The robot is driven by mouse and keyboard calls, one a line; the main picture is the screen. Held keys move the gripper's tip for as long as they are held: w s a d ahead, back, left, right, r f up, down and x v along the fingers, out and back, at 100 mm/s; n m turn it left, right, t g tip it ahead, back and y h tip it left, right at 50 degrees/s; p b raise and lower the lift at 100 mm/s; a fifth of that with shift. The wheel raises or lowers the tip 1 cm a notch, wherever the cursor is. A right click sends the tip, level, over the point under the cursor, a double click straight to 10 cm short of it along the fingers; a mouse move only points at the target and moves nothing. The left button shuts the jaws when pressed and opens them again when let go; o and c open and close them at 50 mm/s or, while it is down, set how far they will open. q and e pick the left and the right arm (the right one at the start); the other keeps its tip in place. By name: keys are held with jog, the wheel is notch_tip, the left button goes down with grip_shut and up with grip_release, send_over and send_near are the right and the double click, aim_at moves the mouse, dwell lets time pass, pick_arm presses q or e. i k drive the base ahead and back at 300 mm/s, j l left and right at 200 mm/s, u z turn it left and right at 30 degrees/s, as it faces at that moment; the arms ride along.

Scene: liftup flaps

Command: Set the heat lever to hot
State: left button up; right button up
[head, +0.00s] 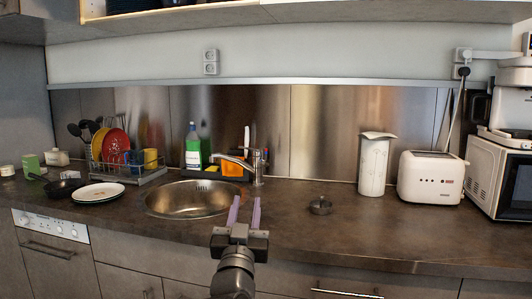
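A chrome faucet (257,170) stands at the back right of the round sink (190,198), its spout reaching left over the basin. The heat lever appears to be the small part at the top of the faucet; its setting is too small to tell. My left gripper (244,212) is in front of the faucet, by the right rim of the sink. Its two purple fingers point up and away toward the faucet, with a clear gap between them. It is open and empty, and appears apart from the faucet. My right gripper is not in view.
A green bottle (193,148) and an orange container (232,168) stand behind the sink. A dish rack (140,173) and white plate (98,192) are to the left.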

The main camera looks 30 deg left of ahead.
aim_at(265, 162)
jog(key=i+j, duration=1.1)
jog(key=i, duration=0.2)
